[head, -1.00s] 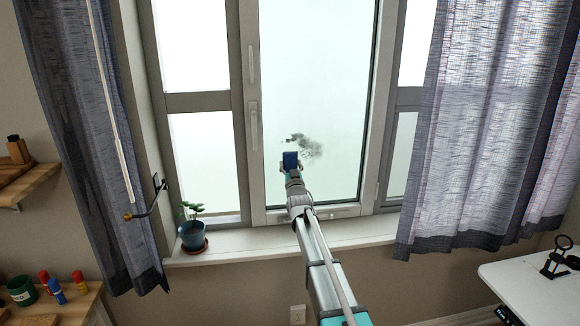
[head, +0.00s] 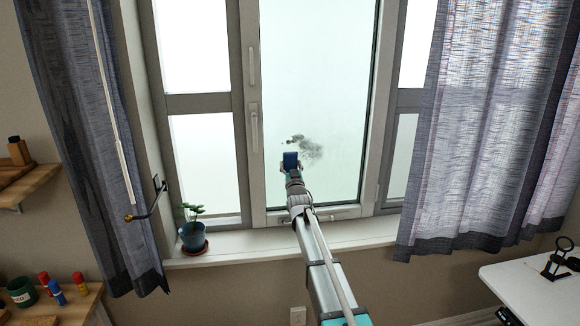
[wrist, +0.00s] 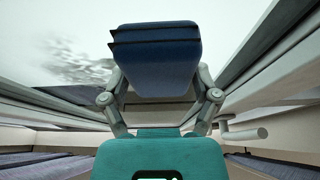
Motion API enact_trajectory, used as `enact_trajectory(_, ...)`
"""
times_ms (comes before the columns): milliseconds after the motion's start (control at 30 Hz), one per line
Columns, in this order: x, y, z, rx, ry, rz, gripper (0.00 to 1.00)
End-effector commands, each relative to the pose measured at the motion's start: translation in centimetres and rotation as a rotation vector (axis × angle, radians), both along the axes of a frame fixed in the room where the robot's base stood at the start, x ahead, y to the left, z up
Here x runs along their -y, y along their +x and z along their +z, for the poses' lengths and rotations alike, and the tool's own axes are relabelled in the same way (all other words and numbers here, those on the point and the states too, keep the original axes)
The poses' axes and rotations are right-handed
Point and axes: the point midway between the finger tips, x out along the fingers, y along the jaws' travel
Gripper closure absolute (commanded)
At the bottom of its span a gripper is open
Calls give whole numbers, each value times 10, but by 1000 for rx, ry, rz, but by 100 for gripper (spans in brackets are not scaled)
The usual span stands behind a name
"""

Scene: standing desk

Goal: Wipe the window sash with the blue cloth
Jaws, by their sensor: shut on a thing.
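The blue cloth (head: 290,160) is a folded dark-blue pad held in front of the middle window sash (head: 318,80). My gripper (head: 291,167) is shut on it. In the wrist view, the cloth (wrist: 155,55) fills the upper middle between the gripper's fingers (wrist: 160,95). A dark grey smudge (head: 306,147) marks the glass just above and to the right of the cloth. The smudge also shows at the left of the wrist view (wrist: 75,62). I cannot tell whether the cloth touches the glass.
A blue plant pot (head: 193,236) stands on the left of the windowsill (head: 235,244). Grey curtains hang at the left (head: 80,130) and right (head: 490,130). A window handle (head: 254,130) is left of the smudge. A white desk (head: 530,290) is at lower right.

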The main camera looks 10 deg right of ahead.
Motion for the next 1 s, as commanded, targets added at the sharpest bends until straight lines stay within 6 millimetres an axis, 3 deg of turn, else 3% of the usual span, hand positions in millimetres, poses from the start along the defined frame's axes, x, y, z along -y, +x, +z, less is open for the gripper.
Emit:
enact_trajectory(500,29,-2,0,0,-1,-1,60)
enact_trajectory(1000,33,-2,0,0,0,0,60)
